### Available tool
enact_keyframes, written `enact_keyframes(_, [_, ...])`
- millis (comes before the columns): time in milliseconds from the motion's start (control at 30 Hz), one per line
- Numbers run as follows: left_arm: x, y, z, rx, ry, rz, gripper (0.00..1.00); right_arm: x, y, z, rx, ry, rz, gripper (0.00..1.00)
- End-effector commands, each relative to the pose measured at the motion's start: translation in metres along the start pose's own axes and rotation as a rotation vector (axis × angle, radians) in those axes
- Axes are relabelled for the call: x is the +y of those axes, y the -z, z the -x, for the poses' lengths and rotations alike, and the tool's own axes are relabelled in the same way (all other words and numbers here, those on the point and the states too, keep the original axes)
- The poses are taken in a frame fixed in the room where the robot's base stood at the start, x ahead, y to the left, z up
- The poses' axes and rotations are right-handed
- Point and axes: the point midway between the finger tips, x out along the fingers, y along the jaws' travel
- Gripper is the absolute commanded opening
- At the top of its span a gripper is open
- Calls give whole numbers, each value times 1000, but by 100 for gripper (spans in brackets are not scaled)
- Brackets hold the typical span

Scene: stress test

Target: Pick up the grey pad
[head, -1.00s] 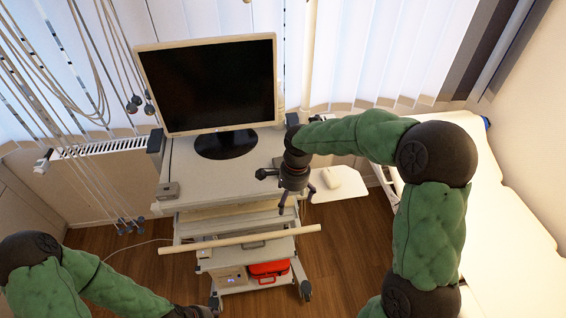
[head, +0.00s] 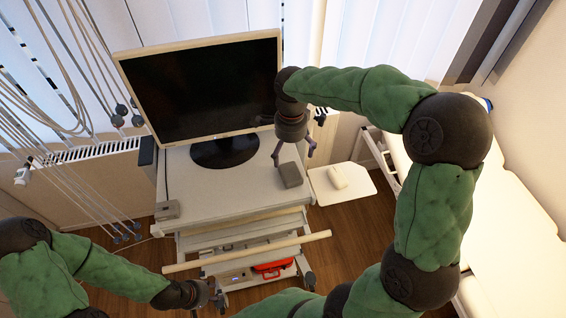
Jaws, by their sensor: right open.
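A small dark grey pad (head: 290,175) lies on the right side of the cart's light top (head: 230,192), near its right edge. My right gripper (head: 293,155) points down just above and behind the pad, with its fingers spread and nothing between them. It appears apart from the pad. My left gripper (head: 212,298) is low at the bottom of the head view, in front of the cart; its fingers are too small and dark to read.
A monitor (head: 205,88) stands at the back of the cart. A small grey box (head: 167,210) sits at the front left corner. A side shelf (head: 355,188) holds a white mouse (head: 338,177). A rail (head: 245,251) crosses the front, above a red case (head: 272,267).

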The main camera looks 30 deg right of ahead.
Motion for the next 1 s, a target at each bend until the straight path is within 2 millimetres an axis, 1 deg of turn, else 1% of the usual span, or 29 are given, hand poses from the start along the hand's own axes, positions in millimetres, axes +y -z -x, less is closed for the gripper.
enact_keyframes(67, [0,0,0,-1,0,0,40,0,0,-6,1,-2,0,100])
enact_keyframes(333, [1,-1,3,-2,0,0,40,0,0,-43,0,-3,0,100])
enact_keyframes(400, [1,-1,3,-2,0,0,40,0,1,-50,1,-3,0,100])
enact_keyframes(633, [2,-1,6,-1,0,0,40,0,2,-65,0,-4,0,100])
enact_keyframes(800, [5,-1,13,-1,0,0,40,-1,6,-89,0,-5,-1,100])
enact_keyframes(900, [5,-1,14,-1,0,0,40,-1,5,-101,-1,-4,0,100])
enact_keyframes(1000, [5,-1,14,-1,0,0,40,-2,5,-106,-1,-2,1,100])
